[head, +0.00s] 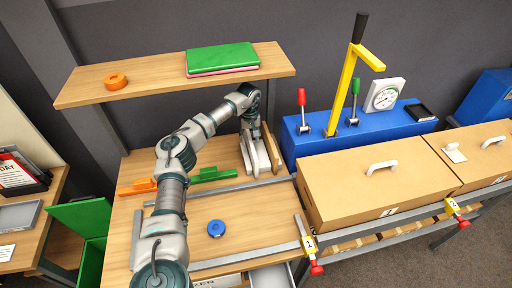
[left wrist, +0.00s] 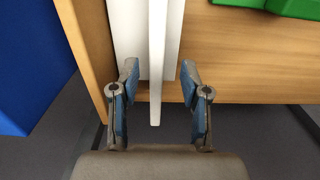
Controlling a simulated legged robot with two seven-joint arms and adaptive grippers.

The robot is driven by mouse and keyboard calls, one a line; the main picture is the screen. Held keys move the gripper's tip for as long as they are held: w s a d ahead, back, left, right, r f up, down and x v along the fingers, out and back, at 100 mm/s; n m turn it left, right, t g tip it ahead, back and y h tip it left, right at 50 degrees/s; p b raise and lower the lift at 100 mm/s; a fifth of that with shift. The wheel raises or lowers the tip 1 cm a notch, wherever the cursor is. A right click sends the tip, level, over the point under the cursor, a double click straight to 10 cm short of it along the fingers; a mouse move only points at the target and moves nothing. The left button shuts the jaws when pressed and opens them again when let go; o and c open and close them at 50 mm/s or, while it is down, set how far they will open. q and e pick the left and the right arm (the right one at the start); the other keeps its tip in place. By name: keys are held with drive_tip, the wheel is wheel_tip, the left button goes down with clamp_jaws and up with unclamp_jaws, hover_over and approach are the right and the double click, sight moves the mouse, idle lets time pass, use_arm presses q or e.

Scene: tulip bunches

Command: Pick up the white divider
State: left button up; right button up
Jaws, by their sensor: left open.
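The white divider (left wrist: 156,50) stands as a thin upright panel in the left wrist view, with its near edge between my left gripper's fingers. My left gripper (left wrist: 158,92) is open, one finger on each side of the divider, with a visible gap on both sides. A wider white surface (left wrist: 127,32) lies beside and behind it. In the head view, the divider (head: 263,157) shows in part at the back right of the wooden table, below my left gripper (head: 252,133), whose fingers are hard to make out. My right gripper is not in view.
A wooden side panel (left wrist: 88,45) stands close left of the fingers. A blue bench (head: 300,150) adjoins the table's right side. A green tool (head: 213,174), an orange tool (head: 137,187) and a blue tape roll (head: 216,228) lie on the table. A shelf (head: 150,84) spans above.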

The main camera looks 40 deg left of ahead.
sight(250, 140)
use_arm(q)
drive_tip(key=f, duration=0.5)
drive_tip(key=shift+w+a, duration=0.35)
drive_tip(key=shift+w, duration=0.05)
drive_tip(key=shift+f, duration=0.35)
drive_tip(key=shift+d+r, duration=0.1)
drive_tip(key=shift+d, duration=0.05)
drive_tip(key=shift+c, duration=0.3)
clamp_jaws()
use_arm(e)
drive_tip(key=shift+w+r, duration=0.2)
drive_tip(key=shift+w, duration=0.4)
